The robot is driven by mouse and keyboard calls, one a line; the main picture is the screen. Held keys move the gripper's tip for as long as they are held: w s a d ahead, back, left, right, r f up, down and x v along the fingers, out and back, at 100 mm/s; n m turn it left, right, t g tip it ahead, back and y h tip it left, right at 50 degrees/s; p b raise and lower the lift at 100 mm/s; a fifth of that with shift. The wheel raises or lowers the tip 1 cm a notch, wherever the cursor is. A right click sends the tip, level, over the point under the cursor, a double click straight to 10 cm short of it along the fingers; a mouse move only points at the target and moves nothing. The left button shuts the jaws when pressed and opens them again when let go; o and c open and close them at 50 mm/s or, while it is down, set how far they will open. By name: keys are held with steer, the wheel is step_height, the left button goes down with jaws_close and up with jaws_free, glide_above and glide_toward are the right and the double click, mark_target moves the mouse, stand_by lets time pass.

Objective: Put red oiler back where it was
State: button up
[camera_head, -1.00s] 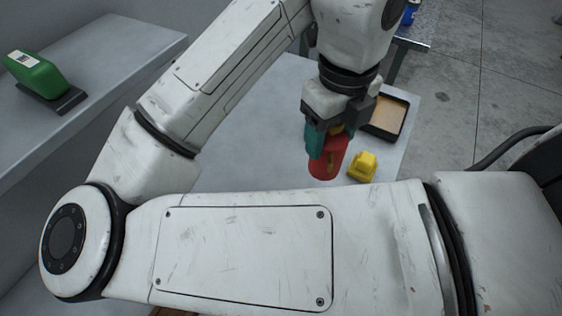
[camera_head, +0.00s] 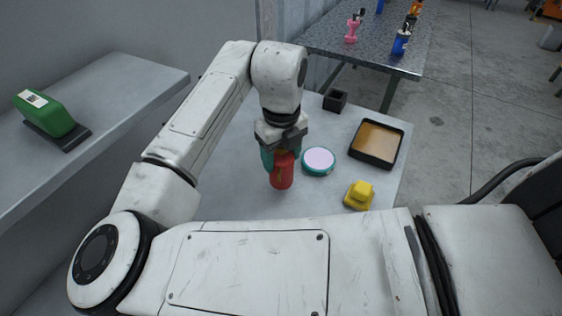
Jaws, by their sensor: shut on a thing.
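The red oiler (camera_head: 282,176) is in my gripper (camera_head: 281,158), over the light grey table in the middle of the view. My gripper points down and is shut on the oiler's upper part. The gripper's teal fingers partly cover the oiler's top. I cannot tell whether the oiler's base touches the table or hangs just above it.
A round teal-rimmed pad (camera_head: 318,161) lies just right of the oiler. A yellow object (camera_head: 358,195), a black-rimmed tray (camera_head: 401,147) and a small black box (camera_head: 335,99) share the table (camera_head: 232,204). A speckled table (camera_head: 335,38) behind holds pink, blue and orange bottles. A green object (camera_head: 45,113) sits on the left shelf.

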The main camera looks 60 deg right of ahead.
steer(key=shift+f, duration=1.65)
steer(key=shift+f, duration=0.15)
steer(key=o, duration=1.2)
steer(key=shift+o, duration=0.2)
steer(key=shift+w, duration=0.1)
step_height(320, 180, up, 12)
steer(key=shift+r, duration=0.2)
